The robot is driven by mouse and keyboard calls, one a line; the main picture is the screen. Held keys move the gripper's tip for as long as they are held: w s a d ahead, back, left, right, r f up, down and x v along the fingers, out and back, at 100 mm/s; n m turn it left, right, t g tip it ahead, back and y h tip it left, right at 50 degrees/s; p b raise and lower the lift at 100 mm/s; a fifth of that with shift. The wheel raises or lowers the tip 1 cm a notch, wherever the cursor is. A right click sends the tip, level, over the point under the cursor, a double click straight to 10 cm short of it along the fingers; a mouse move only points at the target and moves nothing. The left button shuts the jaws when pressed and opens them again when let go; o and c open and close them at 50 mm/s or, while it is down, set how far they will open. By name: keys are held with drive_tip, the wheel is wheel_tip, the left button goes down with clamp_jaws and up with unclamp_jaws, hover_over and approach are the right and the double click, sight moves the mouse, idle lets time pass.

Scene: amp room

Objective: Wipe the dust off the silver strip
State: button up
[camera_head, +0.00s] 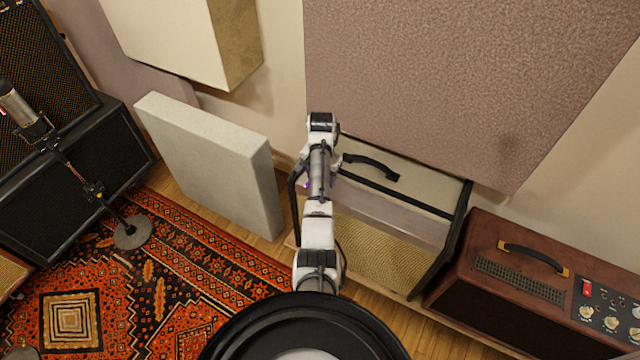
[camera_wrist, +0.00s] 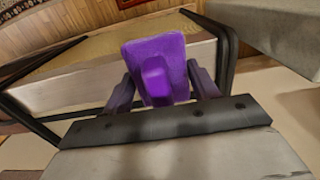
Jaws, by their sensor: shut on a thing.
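The silver strip (camera_head: 395,215) runs across the front of a cream amp, between its top and its gold grille. It looks dull and greyish; I cannot make out separate dust marks. In the wrist view the strip (camera_wrist: 65,90) passes behind my gripper. My gripper (camera_wrist: 162,88) is shut on a purple sponge-like block (camera_wrist: 155,50), with a finger at each side. The block is in front of the amp near the strip; I cannot tell whether it touches. In the head view my arm hides the gripper and the strip's left end, and only a sliver of purple shows.
The amp has a black handle (camera_head: 370,166) on top and dark side edges. A brown amp (camera_head: 520,270) with knobs stands close on the right. A pale panel (camera_head: 210,160) leans at the left. A microphone stand (camera_head: 131,233) is farther left on the patterned rug (camera_head: 200,290).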

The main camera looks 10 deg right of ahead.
drive_tip(key=shift+r, duration=0.95)
drive_tip(key=shift+d, duration=0.1)
